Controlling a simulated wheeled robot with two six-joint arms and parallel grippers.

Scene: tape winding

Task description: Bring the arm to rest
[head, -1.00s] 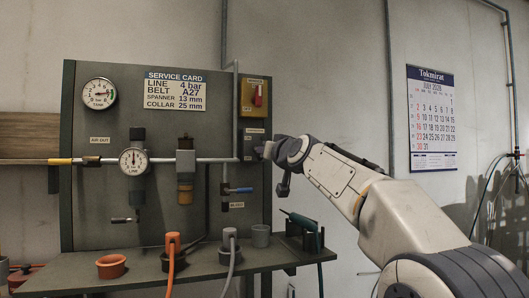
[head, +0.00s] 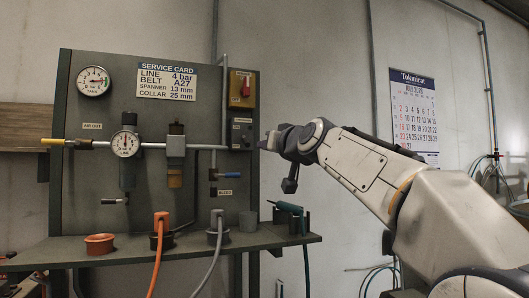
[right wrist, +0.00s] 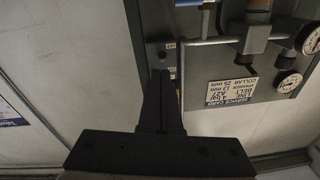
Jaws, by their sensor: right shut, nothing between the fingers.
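My right arm comes in from the right in the head view. Its dark right gripper (head: 267,142) is beside the upper right edge of the grey-green panel board (head: 95,200), pointing left. In the right wrist view the two black fingers (right wrist: 160,78) are together with nothing between them. That view shows the board upside down beyond the fingertips, with the service card (right wrist: 232,92) to their right. I cannot tell the gap between fingertips and board. My left gripper is not in view.
The board carries gauges, pipes and a yellow switch box (head: 241,88). A shelf (head: 200,250) below holds an orange cup (head: 99,244), orange and grey plugs with cables, and a green-handled tool (head: 289,208). A calendar (head: 415,115) hangs at right.

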